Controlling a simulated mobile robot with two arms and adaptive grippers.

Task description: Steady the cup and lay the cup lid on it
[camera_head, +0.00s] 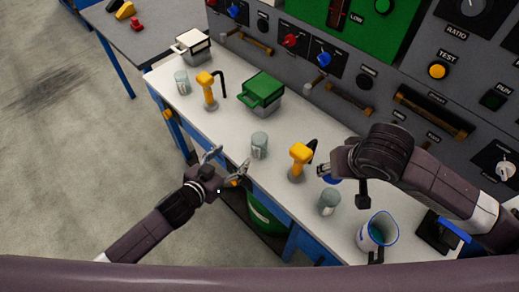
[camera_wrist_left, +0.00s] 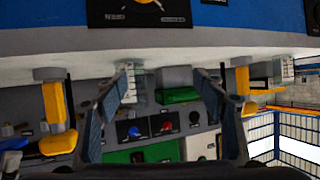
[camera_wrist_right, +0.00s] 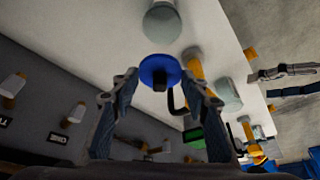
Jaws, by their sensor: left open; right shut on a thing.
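Several greenish translucent cups stand upright on the white bench; I cannot tell which one the task means. The middle cup (camera_head: 259,146) is nearest my open, empty left gripper (camera_head: 228,162), which is just left of it and apart from it. In the left wrist view a cup (camera_wrist_left: 134,84) shows near the left fingertip. Another cup (camera_head: 329,202) stands below my right gripper (camera_head: 326,173). The right gripper is shut on the round blue lid (camera_wrist_right: 160,70) and holds it above the bench. In the head view the lid is mostly hidden by the gripper.
Yellow-topped dispensers (camera_head: 301,155) (camera_head: 206,80) stand between the cups. A green-lidded box (camera_head: 262,90) and a white-lidded box (camera_head: 192,42) are near the panel (camera_head: 285,62). A blue-rimmed jug (camera_head: 377,232) is at the right end. A green bin (camera_head: 266,218) is below the bench's front edge.

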